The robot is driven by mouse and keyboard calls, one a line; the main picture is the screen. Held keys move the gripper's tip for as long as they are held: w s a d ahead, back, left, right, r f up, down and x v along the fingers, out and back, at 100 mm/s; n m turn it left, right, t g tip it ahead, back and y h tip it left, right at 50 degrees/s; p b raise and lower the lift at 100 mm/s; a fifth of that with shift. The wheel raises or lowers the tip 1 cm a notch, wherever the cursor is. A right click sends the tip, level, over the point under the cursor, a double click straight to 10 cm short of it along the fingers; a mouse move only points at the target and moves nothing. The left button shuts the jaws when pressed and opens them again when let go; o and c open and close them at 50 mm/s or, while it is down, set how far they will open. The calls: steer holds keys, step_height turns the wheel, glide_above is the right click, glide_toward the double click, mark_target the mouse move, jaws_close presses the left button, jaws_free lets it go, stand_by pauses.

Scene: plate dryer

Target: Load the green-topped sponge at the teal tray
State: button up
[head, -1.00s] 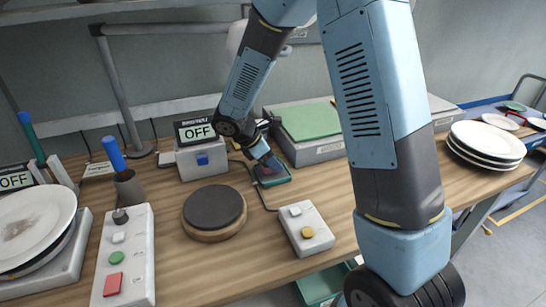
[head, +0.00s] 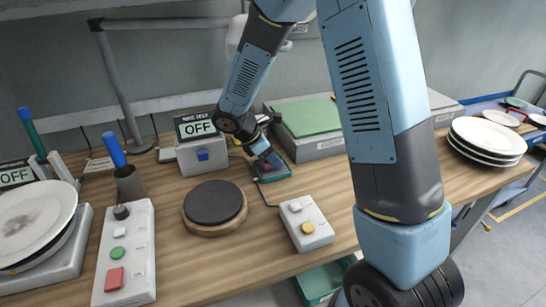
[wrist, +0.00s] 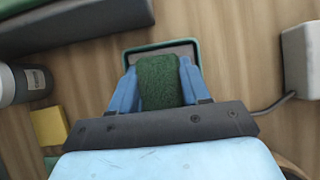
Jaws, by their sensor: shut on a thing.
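The green-topped sponge (wrist: 158,82) is between the two blue fingers of my gripper (wrist: 158,75) in the wrist view, its rough green face toward the camera. My gripper is shut on it. The teal tray (wrist: 160,44), with a grey inside, lies below and just beyond the fingertips. In the head view my gripper (head: 271,161) points down over the teal tray (head: 277,180) on the wooden bench. The fingers cover most of the sponge there. I cannot tell whether the sponge touches the tray floor.
A control box (head: 305,224) with a yellow button stands in front of the tray, and a round dark plate (head: 214,203) to the left. A box with an OFF display (head: 198,128) and a green-topped case (head: 305,118) stand behind. A yellow block (wrist: 48,126) shows in the wrist view.

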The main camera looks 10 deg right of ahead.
steer(key=shift+f, duration=0.4)
stand_by(1.3)
steer(key=shift+r, duration=3.55)
